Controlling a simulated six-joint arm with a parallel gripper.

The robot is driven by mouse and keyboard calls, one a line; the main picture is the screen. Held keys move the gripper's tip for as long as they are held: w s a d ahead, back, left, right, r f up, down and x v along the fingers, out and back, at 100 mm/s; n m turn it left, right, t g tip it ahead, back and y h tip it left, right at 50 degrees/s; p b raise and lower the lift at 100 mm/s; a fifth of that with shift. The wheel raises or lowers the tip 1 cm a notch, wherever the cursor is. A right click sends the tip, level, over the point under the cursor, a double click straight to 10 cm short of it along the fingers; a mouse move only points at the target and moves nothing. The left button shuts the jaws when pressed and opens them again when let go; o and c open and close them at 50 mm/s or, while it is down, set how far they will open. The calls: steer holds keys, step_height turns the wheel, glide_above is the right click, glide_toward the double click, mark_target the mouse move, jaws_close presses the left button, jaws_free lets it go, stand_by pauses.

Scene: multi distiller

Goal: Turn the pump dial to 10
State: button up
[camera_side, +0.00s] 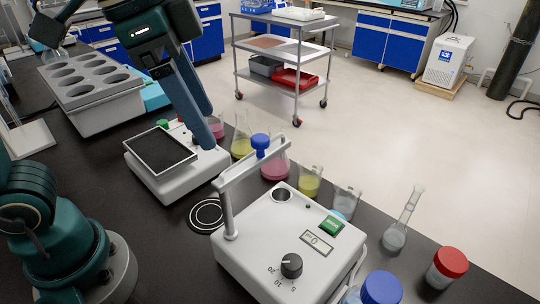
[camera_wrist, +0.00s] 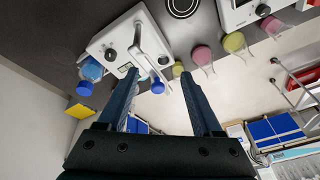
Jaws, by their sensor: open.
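The pump (camera_side: 265,240) is a white box on the black bench in the side view, with a metal arch (camera_side: 228,205) over it. Its black dial (camera_side: 291,265) is on the top face, with printed marks including 5, 10 and 20; the pointer's setting is too small to read. A small display (camera_side: 317,243) and green button (camera_side: 331,227) are beside it. My gripper (camera_side: 207,122) is open and empty, above and behind the pump, apart from the dial. In the wrist view, the open fingers (camera_wrist: 160,80) point towards the pump; the dial (camera_wrist: 111,54) shows left of them.
A blue knob (camera_side: 261,142) sits on the arch. Several flasks, including a yellow one (camera_side: 309,182), line the bench behind the pump. Blue-capped (camera_side: 382,288) and red-capped (camera_side: 450,263) bottles stand to its right. A hotplate (camera_side: 175,165) is to the left.

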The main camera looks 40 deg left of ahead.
steer(key=w+d+m+g, duration=0.2)
steer(key=d+m, duration=0.4)
steer(key=d, duration=0.1)
steer(key=m+g+y, duration=0.1)
steer(key=m, duration=0.4)
glide_above(292, 261)
step_height(292, 261, down, 4)
steer(key=shift+f, duration=6.15)
jaws_close()
